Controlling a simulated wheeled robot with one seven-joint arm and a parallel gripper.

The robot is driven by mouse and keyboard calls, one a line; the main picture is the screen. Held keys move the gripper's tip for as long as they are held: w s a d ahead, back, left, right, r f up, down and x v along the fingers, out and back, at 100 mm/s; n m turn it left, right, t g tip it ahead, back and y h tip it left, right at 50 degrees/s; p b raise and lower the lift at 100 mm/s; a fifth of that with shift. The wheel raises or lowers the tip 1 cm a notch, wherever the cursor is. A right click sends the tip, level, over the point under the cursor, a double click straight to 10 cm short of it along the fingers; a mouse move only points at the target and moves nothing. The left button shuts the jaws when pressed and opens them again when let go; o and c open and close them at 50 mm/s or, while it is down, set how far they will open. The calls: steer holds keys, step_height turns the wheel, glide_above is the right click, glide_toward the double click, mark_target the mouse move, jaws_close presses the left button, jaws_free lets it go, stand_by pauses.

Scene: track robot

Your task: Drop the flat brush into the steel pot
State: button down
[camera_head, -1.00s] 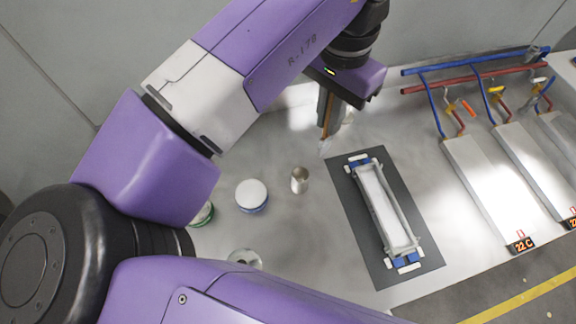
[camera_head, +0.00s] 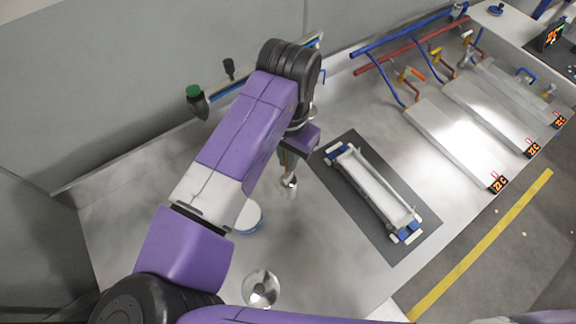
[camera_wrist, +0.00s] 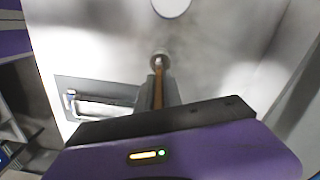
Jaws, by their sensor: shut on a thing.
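My gripper (camera_head: 288,162) is shut on the flat brush (camera_head: 283,158), which has a brown handle and hangs with its pale end down. The brush also shows in the wrist view (camera_wrist: 158,88), between the fingers.
A white-lidded tin (camera_head: 249,218) stands left of the pot, partly behind my arm. A shiny round metal piece (camera_head: 261,288) sits nearer. A white tray with blue ends (camera_head: 375,190) lies on a dark mat (camera_head: 335,187) to the right. Sloped panels (camera_head: 450,140) and pipes are farther right.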

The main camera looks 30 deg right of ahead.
steer(key=shift+f, duration=2.15)
steer(key=shift+f, duration=0.6)
steer(key=c, duration=1.5)
jaws_free()
steer(key=shift+r, duration=0.1)
step_height(320, 180, up, 13)
